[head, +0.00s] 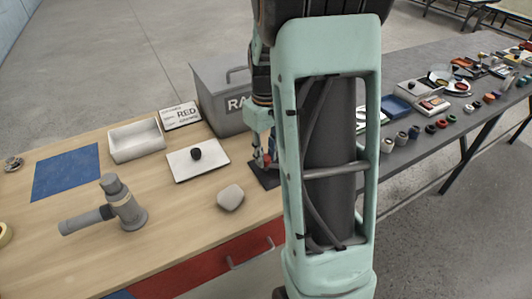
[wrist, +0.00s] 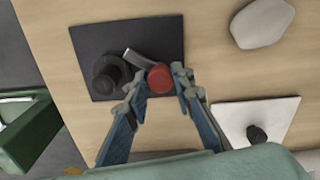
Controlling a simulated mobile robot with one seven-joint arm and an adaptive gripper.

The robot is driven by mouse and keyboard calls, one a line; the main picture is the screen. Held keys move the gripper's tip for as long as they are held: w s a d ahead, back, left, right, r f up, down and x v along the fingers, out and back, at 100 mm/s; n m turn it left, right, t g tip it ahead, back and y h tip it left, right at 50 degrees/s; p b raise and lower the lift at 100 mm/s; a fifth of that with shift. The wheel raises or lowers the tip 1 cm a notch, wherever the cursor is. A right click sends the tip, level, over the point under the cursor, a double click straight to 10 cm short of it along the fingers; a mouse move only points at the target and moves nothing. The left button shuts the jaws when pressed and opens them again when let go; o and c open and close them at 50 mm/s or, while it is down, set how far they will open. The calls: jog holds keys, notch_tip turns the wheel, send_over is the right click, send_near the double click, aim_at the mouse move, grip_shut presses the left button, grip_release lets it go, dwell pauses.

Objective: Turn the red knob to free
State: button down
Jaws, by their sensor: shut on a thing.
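The red knob (wrist: 160,77) sits between my fingertips in the wrist view, beside a grey metal bar (wrist: 137,58). A black round part (wrist: 105,74) stands to its left. These parts are over a dark square plate (wrist: 160,30) on the wooden table. My gripper (wrist: 159,84) is shut on the red knob, with one blue finger on each side. In the head view the red knob (head: 267,160) is a small spot beside my arm, and the dark plate (head: 262,178) shows below it. My arm hides much of this area. No marking for free is readable.
A white plate with a black knob (head: 196,153), a grey stone-like block (head: 230,198), a white tray (head: 136,140) and a grey box (head: 222,98) are nearby. A grey cylindrical tool (head: 122,205) stands front left. Many small items crowd the dark table at right.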

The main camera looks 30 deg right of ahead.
aim_at(265, 157)
jog(key=m, duration=0.5)
jog(key=shift+r+m+p, duration=0.1)
jog(key=shift+m+p, duration=0.2)
jog(key=shift+p, duration=0.1)
jog(key=m+p, duration=0.1)
jog(key=m, duration=0.4)
jog(key=shift+w, duration=0.1)
jog(key=shift+m, duration=0.3)
jog(key=c, duration=1.7)
grip_release()
jog(key=shift+o, duration=0.2)
notch_tip(265, 157, up, 12)
